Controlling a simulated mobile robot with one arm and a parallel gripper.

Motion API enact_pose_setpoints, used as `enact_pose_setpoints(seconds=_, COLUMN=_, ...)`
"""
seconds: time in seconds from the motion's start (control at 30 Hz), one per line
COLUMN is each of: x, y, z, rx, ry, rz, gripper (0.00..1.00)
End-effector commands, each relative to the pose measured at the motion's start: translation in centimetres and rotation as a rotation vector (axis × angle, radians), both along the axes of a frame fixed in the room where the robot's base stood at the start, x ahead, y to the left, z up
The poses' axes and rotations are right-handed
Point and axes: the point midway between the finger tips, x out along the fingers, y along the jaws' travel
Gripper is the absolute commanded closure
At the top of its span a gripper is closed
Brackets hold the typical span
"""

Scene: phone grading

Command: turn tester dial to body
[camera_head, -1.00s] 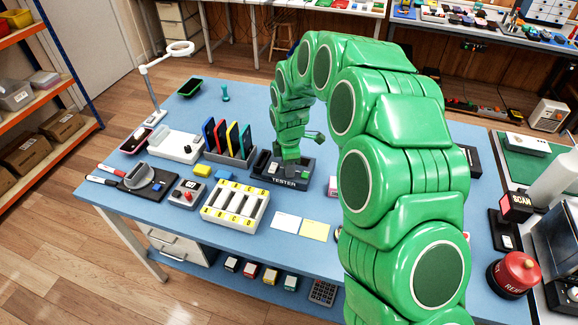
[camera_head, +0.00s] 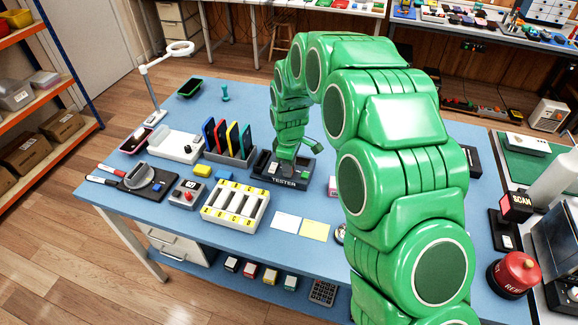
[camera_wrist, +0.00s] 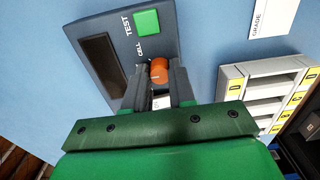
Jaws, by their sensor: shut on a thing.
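The dark tester (camera_head: 284,182) sits on the blue bench, with my gripper (camera_head: 286,157) down at it from above. In the wrist view, the tester (camera_wrist: 164,42) shows a green button beside the word TEST, a dark window and the word CELL. An orange dial (camera_wrist: 160,67) with a small pale mark sits between my fingertips (camera_wrist: 158,76). My gripper is shut on the dial, one finger at each side. The fingers cover part of the tester's face, and no BODY label is readable. The dial is hidden in the head view.
Left of the tester stands a rack (camera_head: 230,154) of coloured upright slabs. A white labelled slotted tray (camera_head: 236,207) lies in front, with white and yellow cards (camera_head: 315,228) to its right. My arm covers much of the bench's right side.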

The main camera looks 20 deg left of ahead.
Motion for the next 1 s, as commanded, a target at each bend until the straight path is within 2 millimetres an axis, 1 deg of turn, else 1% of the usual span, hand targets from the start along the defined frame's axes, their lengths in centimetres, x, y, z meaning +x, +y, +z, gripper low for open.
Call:
enact_pose_setpoints(seconds=0.27, x=0.0, y=0.1, z=0.1, rx=0.001, ry=-0.001, rz=0.0, gripper=1.0)
enact_pose_setpoints(seconds=0.3, x=0.0, y=0.1, z=0.1, rx=0.002, ry=-0.002, rz=0.0, gripper=0.72)
enact_pose_setpoints(seconds=0.43, x=0.0, y=0.1, z=0.0, rx=0.001, ry=-0.001, rz=0.0, gripper=0.53)
enact_pose_setpoints(seconds=0.47, x=0.0, y=0.1, z=0.0, rx=0.001, ry=-0.001, rz=0.0, gripper=0.5)
enact_pose_setpoints(seconds=0.77, x=0.0, y=0.0, z=0.1, rx=0.0, ry=-0.001, rz=0.001, gripper=0.5)
enact_pose_setpoints(seconds=0.87, x=0.1, y=0.1, z=0.5, rx=0.001, ry=-0.002, rz=0.001, gripper=0.5)
enact_pose_setpoints(seconds=1.0, x=0.1, y=0.1, z=1.7, rx=0.002, ry=-0.003, rz=0.001, gripper=0.5)
